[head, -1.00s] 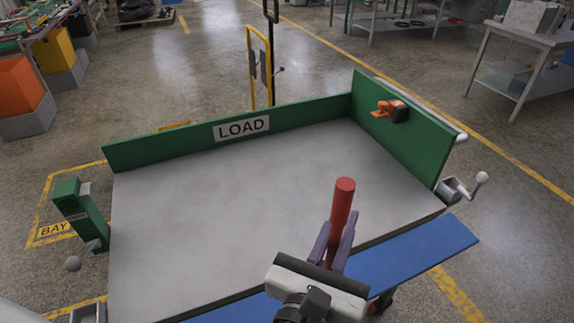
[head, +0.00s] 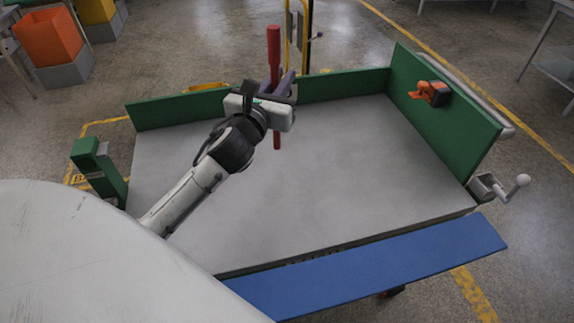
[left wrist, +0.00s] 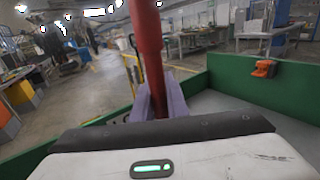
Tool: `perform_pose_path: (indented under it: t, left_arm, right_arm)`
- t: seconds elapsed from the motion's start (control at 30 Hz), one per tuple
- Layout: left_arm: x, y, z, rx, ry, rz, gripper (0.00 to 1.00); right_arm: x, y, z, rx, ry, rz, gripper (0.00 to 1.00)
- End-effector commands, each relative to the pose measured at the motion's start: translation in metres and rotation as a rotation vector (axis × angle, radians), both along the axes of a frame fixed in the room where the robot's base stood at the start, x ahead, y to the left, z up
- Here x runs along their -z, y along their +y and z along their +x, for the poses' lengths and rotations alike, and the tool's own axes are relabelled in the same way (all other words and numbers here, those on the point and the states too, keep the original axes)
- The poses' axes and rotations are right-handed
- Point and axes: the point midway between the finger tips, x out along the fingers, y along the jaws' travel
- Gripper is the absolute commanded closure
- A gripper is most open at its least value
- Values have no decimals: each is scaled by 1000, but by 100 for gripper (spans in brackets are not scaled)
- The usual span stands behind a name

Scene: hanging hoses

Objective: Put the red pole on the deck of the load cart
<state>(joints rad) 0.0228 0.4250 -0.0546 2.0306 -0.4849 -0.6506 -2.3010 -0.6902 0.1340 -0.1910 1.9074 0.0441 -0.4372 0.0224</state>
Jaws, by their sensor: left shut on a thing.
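The load cart's deck (head: 370,180) is a wide grey surface with green boards along its back and right sides. My left gripper (head: 284,86) is over the back part of the deck, shut on the red pole (head: 274,52). The pole is upright, its thicker part above the fingers and its thin lower end showing below the gripper. I cannot tell whether that end touches the deck. In the left wrist view the pole (left wrist: 149,45) rises between the purple fingers (left wrist: 160,100). The LOAD sign is hidden behind my gripper. My right gripper is not in view.
A blue flap (head: 380,265) runs along the cart's front edge. An orange and black thing (head: 431,93) is on the inside of the right green board (head: 450,115). A green post (head: 100,172) stands at the left. The deck's middle and right are bare.

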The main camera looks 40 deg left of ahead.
Motion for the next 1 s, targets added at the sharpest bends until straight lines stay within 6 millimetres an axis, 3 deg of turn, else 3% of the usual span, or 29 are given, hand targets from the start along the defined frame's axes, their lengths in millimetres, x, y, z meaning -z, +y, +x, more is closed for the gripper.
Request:
perform_pose_path:
  t: [0.27,0.33,0.57,0.8,1.0]
  left_arm:
    - [49,4,-1,-6,5,-8,100]
    - [60,4,0,-4,1,-2,100]
    - [72,4,0,-4,1,-1,100]
    - [100,3,0,-3,0,-2,100]
    - [97,3,0,-3,1,-1,100]
  right_arm:
    - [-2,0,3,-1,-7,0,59]
    - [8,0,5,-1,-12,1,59]
    - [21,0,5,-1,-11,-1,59]
    - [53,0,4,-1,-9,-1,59]
    - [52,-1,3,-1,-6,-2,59]
